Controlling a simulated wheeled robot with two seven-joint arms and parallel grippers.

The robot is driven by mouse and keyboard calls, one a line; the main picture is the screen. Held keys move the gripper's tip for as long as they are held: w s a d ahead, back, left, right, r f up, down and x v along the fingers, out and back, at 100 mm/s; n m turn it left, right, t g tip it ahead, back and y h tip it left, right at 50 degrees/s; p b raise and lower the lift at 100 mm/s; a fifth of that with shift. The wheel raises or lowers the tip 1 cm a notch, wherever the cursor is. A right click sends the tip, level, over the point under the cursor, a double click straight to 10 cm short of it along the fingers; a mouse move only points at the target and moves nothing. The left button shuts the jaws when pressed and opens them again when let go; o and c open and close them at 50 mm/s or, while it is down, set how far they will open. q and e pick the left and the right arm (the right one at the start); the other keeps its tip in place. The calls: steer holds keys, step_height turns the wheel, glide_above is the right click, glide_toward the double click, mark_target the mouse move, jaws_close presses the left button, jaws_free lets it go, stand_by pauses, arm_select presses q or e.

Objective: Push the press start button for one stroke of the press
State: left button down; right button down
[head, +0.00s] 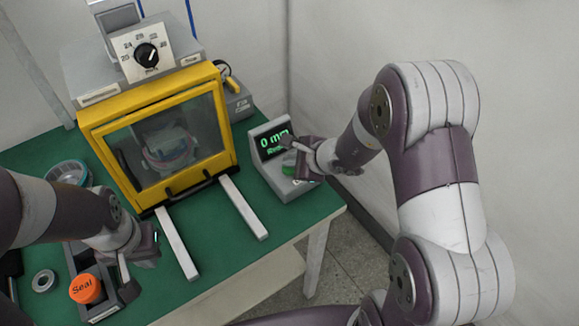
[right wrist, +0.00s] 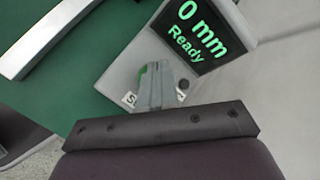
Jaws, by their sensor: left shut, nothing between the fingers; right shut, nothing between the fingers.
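The press (head: 160,135) has a yellow-framed window door, which is shut. A grey control box (head: 262,170) stands to its right on the green table. Its display (head: 272,143) reads "0 mm Ready" and also shows in the right wrist view (right wrist: 196,38). The green start button (head: 289,158) is mostly hidden by my right gripper (head: 290,146). In the right wrist view the shut fingers (right wrist: 158,66) are over the green button (right wrist: 142,73); I cannot tell whether they touch it. My left gripper (head: 126,284) is shut and empty beside the parts tray.
A dark tray (head: 78,258) with an orange "Seal" piece (head: 85,289) is at the lower left, near a metal ring (head: 43,281). Two pale rails (head: 243,207) extend from the press front. A dial (head: 147,54) sits on top. A wall is close on the right.

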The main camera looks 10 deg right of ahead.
mark_target(292, 170)
steer(key=shift+f+b, duration=0.35)
steer(key=shift+b, duration=0.05)
stand_by(0.6)
steer(key=shift+r+p, duration=0.6)
steer(key=shift+r, duration=0.35)
step_height(292, 170, up, 5)
steer(key=p, duration=0.3)
steer(key=shift+p, duration=0.4)
